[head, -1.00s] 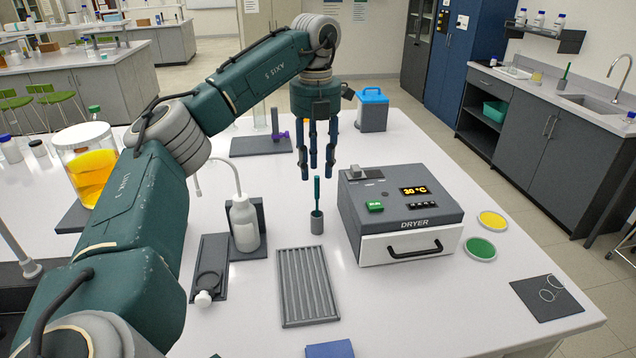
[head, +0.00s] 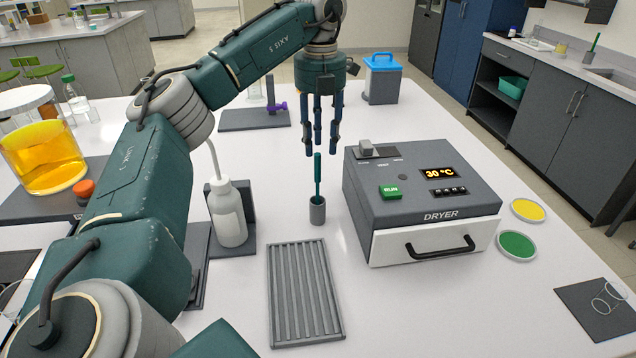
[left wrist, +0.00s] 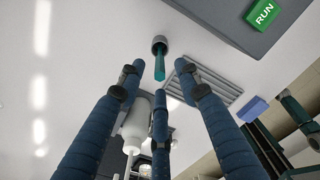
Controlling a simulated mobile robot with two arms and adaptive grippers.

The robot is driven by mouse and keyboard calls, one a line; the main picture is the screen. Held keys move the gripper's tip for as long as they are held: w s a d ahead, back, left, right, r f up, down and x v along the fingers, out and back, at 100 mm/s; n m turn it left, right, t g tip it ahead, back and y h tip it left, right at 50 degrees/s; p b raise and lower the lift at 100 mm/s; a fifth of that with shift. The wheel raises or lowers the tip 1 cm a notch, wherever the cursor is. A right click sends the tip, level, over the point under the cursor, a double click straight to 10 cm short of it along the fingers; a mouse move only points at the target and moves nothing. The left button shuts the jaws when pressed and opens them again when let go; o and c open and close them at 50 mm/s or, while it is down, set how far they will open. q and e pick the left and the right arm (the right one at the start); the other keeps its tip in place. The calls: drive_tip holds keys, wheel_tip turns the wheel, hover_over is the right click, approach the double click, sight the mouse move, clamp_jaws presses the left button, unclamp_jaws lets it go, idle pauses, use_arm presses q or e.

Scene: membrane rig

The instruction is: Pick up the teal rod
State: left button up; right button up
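The teal rod (head: 318,176) stands upright in a small grey cup (head: 317,211) on the white bench, left of the dryer. Its upper part sticks out above the cup. My left gripper (head: 320,150) points down above the rod, its blue fingers spread and empty, the tips near the rod's top. In the left wrist view the rod (left wrist: 159,66) and its cup (left wrist: 159,44) show beyond the open fingers (left wrist: 155,90), apart from them. My right gripper is not in view.
The dryer (head: 424,209) stands close on the right. A wash bottle (head: 228,215) stands on the left and a ribbed grey tray (head: 304,294) lies in front. A blue-lidded box (head: 381,80) is behind. Yellow (head: 528,209) and green (head: 516,245) discs lie right of the dryer.

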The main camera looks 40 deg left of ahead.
use_arm(q)
hover_over(317, 182)
drive_tip(key=w, duration=0.1)
wheel_tip(317, 182, down, 5)
drive_tip(key=shift+a+f+p, duration=0.1)
drive_tip(key=shift+a+p, duration=0.05)
drive_tip(key=shift+p, duration=0.25)
drive_tip(key=f, duration=0.1)
drive_tip(key=f+p, duration=0.1)
drive_tip(key=f, duration=0.2)
drive_tip(key=shift+s+a+f+p, duration=0.1)
drive_tip(key=shift+s+f+p, duration=0.05)
drive_tip(key=shift+s+p, duration=0.15)
drive_tip(key=shift+f, duration=0.55)
drive_tip(key=shift+w, duration=0.1)
clamp_jaws()
